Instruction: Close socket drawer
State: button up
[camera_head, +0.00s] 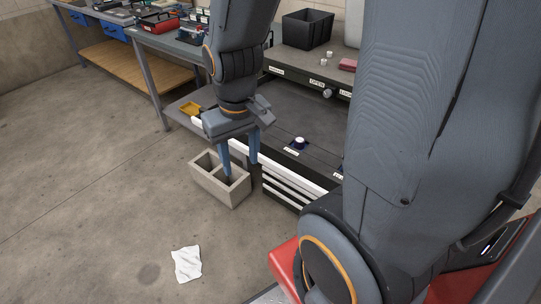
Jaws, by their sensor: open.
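A wide dark drawer (285,115) with a white front edge (300,173) stands pulled out from the workbench unit.
The hollow concrete block (219,180) stands on the floor beside the drawer front. A crumpled white cloth (187,264) lies on open floor. A black bin (307,29) and small knobs are on the unit's top. Another workbench (160,38) holds tools behind.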

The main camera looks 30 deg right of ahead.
aim_at(299, 110)
jog(key=u, duration=1.05)
jog(key=k, duration=0.7)
jog(key=z, duration=1)
